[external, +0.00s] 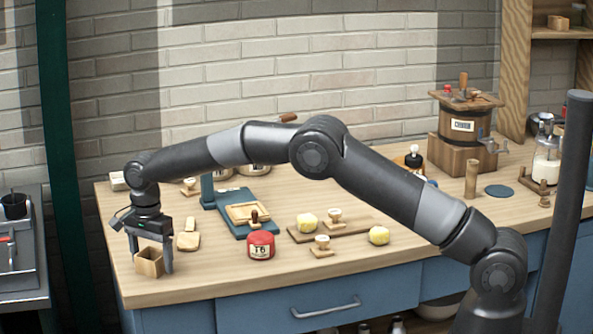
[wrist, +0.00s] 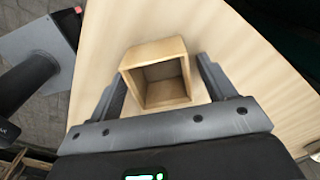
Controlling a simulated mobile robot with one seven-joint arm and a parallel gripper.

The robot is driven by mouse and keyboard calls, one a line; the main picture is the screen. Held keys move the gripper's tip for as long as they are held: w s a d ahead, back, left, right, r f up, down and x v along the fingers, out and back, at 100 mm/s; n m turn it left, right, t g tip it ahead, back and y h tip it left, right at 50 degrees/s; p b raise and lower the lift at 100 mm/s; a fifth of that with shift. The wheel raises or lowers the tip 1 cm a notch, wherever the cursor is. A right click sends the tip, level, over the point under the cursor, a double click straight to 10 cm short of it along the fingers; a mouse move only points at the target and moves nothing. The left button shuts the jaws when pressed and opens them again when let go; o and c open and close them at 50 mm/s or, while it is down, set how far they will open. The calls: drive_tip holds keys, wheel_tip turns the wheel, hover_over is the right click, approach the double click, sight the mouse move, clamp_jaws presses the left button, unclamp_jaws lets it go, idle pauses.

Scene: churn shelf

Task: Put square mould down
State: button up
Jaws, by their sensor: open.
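The square mould (external: 149,263) is a small open wooden box near the front left corner of the wooden table (external: 190,288). It also shows in the wrist view (wrist: 157,56), with its open side facing the camera, and it appears to rest on the table. My gripper (external: 151,268) is lowered around the mould. In the wrist view my gripper (wrist: 160,85) is open, with one finger on each side of the mould and gaps between the fingers and its walls. The mould's underside is hidden.
A wooden paddle (external: 188,236) lies right of the mould. A red tin (external: 261,245), a blue scale (external: 240,210) and a board (external: 335,229) with yellow lumps and stamps stand farther right. A wooden churn (external: 462,130) stands at the back right. The table's left and front edges are close.

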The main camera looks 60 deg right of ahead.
drive_tip(key=s+d+r+n, duration=0.1)
drive_tip(key=s+r, duration=0.2)
drive_tip(key=r, duration=0.5)
drive_tip(key=s+d+r+n+t, duration=0.1)
drive_tip(key=s+d+r, duration=0.1)
drive_tip(key=r, duration=0.6)
drive_tip(key=s+d+r+n, duration=0.1)
drive_tip(key=s+r+n, duration=0.15)
drive_tip(key=r, duration=0.45)
drive_tip(key=s+d+r+n+t, duration=0.1)
drive_tip(key=s+d+r+n, duration=0.1)
drive_tip(key=s+r, duration=0.35)
drive_tip(key=s+d+r+n+t, duration=0.1)
drive_tip(key=s+r+n, duration=0.1)
drive_tip(key=s, duration=0.7)
drive_tip(key=s+d+f+n+t, duration=0.1)
drive_tip(key=s+f+n, duration=0.1)
drive_tip(key=s, duration=0.7)
drive_tip(key=s+d+f+n, duration=0.1)
drive_tip(key=s+f+n, duration=0.2)
drive_tip(key=s, duration=0.7)
drive_tip(key=s+d+f+n+t, duration=0.1)
drive_tip(key=s+f+n, duration=0.2)
drive_tip(key=s, duration=0.7)
drive_tip(key=shift+s+f+n+t, duration=0.2)
drive_tip(key=shift+n+t, duration=0.1)
drive_tip(key=shift+n, duration=0.45)
drive_tip(key=shift+d, duration=0.1)
